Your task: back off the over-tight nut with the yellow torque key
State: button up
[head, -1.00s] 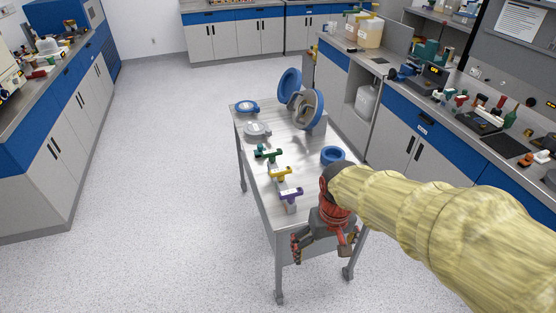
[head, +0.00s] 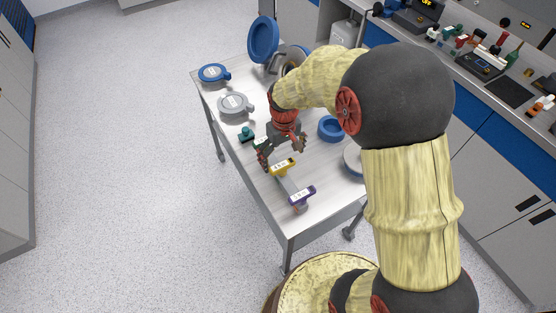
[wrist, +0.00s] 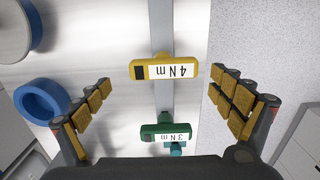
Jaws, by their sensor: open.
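The yellow torque key (head: 284,167) stands on a grey strip on the table, just in front of my gripper (head: 283,155). In the wrist view the yellow key (wrist: 164,70), marked 4 Nm, lies between my open fingers (wrist: 160,82), with clear gaps on both sides. The green key (wrist: 167,133), marked 3 Nm, is on the same strip nearer the palm. The purple key (head: 301,196) stands at the strip's near end. The chamber with its raised blue lid (head: 263,40) is at the table's back, partly behind my arm. I cannot make out the nut.
A blue-rimmed disc (head: 213,73) and a grey disc (head: 235,104) lie at the table's left. A blue ring (head: 331,128) lies right of the keys; it also shows in the wrist view (wrist: 42,102). The floor left of the table is clear.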

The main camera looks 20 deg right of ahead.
aim_at(282, 172)
jog(key=shift+s+f, duration=0.25)
jog(key=shift+f, duration=0.1)
jog(key=shift+w+f+b, duration=0.1)
jog(key=shift+f+b, duration=0.25)
jog(key=shift+f, duration=0.55)
jog(key=f, duration=0.1)
jog(key=f+b, duration=0.1)
jog(key=f, duration=0.3)
jog(key=shift+s+a+b, duration=0.2)
jog(key=shift+s+b, duration=0.05)
jog(key=shift+b, duration=0.15)
jog(key=c, duration=0.3)
jog(key=c, duration=1.2)
notch_tip(282, 172, up, 10)
jog(key=p, duration=0.2)
jog(key=shift+p, duration=0.35)
jog(key=shift+c, duration=0.3)
